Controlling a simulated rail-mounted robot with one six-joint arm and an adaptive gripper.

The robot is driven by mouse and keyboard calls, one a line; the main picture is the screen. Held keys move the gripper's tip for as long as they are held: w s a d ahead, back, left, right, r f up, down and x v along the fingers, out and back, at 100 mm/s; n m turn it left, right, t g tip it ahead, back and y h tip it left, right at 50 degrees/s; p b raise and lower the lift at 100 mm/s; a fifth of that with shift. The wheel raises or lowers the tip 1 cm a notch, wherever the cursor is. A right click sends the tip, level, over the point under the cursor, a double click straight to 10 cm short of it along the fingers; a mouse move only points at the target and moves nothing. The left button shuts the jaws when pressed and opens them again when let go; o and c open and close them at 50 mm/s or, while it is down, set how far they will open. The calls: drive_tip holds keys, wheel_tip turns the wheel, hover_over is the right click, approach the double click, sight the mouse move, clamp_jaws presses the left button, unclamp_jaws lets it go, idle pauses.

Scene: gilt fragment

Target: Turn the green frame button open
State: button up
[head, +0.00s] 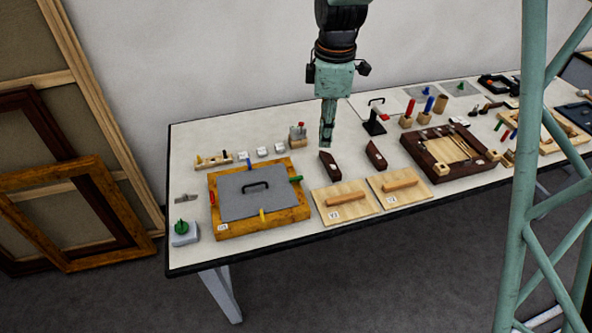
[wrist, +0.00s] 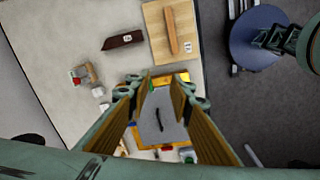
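The gilt wooden frame (head: 230,230) lies flat at the left of the table, with a grey panel (head: 236,206) and black handle in it. The green frame button (head: 296,179) sits on the frame's right rail and appears to lie across it. My gripper (head: 327,143) hangs above the table, behind and to the right of the green button, touching nothing. In the wrist view its fingers (wrist: 157,90) are wide apart and empty, with the grey panel (wrist: 150,125) showing between them. The green button is mostly hidden there.
Blue (head: 249,161), red (head: 212,198) and yellow (head: 262,215) buttons sit on the other rails. A separate green knob (head: 181,225) stands on a block at the front left. Boards with wooden handles (head: 346,199) and dark blocks (head: 329,163) lie right of the frame.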

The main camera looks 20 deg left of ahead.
sight(296, 177)
drive_tip(key=w+a+f+n+p, duration=0.1)
drive_tip(key=a+f+n+p, duration=0.3)
drive_tip(key=a+f, duration=0.3)
drive_tip(key=shift+w+a+f+g, duration=0.15)
drive_tip(key=shift+w+a+g, duration=0.15)
drive_tip(key=shift+a, duration=0.65)
drive_tip(key=shift+f, duration=0.1)
drive_tip(key=shift+f+p, duration=0.65)
drive_tip(key=shift+f, duration=6.15)
drive_tip(key=shift+c, duration=0.3)
clamp_jaws()
